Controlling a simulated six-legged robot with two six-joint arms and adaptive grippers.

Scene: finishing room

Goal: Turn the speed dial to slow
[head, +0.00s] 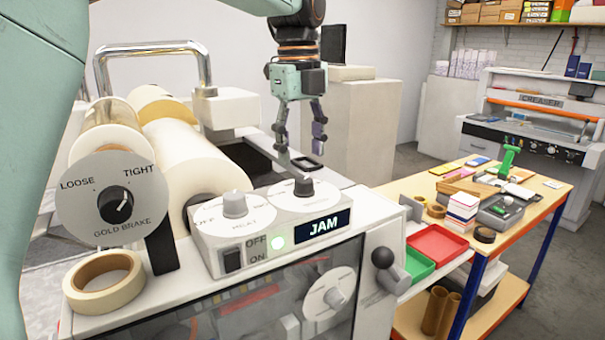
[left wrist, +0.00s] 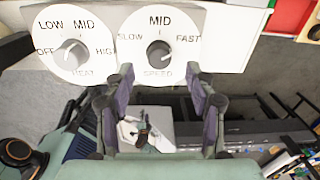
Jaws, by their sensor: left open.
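The speed dial is a round white plate with a dark knob (head: 304,187) on the sloped top of the machine's control box. In the left wrist view the speed knob (left wrist: 158,54) sits among the words SLOW at left, MID at top and FAST at right. I cannot tell clearly where its pointer aims. My left gripper (head: 301,142) is open and empty, pointing down above the speed dial. In the left wrist view its fingertips (left wrist: 158,80) are spread, with the knob roughly centred between them and apart from both. My right gripper is not in view.
The heat dial (left wrist: 71,53) stands close beside the speed dial. The box front has a lit JAM display (head: 323,226), a green lamp and a switch (head: 232,259). The gold brake dial (head: 113,199) and film rolls (head: 180,150) are at left. A cluttered workbench (head: 520,212) stands right.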

